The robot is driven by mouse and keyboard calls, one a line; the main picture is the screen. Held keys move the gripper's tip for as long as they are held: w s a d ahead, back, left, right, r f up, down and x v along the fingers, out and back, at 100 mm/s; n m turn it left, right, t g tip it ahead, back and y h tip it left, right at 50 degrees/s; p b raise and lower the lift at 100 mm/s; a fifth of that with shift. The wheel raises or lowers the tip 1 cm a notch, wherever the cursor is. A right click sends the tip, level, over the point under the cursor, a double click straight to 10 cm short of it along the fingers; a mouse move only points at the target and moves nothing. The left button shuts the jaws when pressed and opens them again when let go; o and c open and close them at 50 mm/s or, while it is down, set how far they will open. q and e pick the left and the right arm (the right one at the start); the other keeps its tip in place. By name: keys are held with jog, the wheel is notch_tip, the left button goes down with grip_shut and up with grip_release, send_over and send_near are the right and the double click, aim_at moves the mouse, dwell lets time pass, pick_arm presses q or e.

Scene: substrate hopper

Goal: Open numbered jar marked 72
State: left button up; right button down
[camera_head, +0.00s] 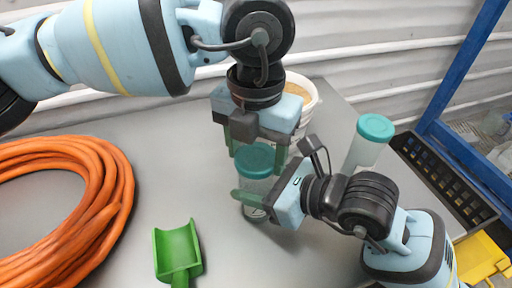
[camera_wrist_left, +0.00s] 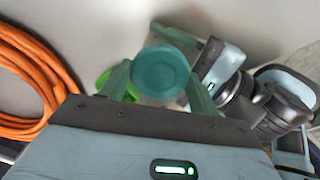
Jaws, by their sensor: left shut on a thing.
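A clear jar (camera_head: 257,185) with a teal lid (camera_head: 254,158) stands upright on the grey table. Part of a label shows low on it, but I cannot read its number. My left gripper (camera_head: 256,161) comes down from above, its green fingers shut on the lid's sides; the lid (camera_wrist_left: 160,72) also shows between these fingers in the left wrist view. My right gripper (camera_head: 258,194) reaches in from the right and is shut on the jar's body below the lid; its far finger is partly hidden. The lid sits at the jar's top; I cannot tell whether it is loose.
A second teal-lidded jar (camera_head: 367,145) stands to the right, behind my right arm. A white bucket (camera_head: 306,97) stands behind my left gripper. A green scoop (camera_head: 177,250) and an orange hose coil (camera_head: 112,205) lie left. A black crate (camera_head: 437,172) and blue frame (camera_head: 468,165) are right.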

aim_at(256, 156)
pick_arm(q)
jog(key=n, duration=0.6)
jog(key=shift+n, duration=0.3)
jog(key=n, duration=0.6)
jog(key=shift+n, duration=0.3)
jog(key=shift+r, duration=0.3)
jog(key=shift+r, duration=0.75)
jog(key=shift+r, duration=0.15)
jog(key=shift+r, duration=1.95)
pick_arm(e)
jog(key=shift+c, duration=2.1)
grip_release()
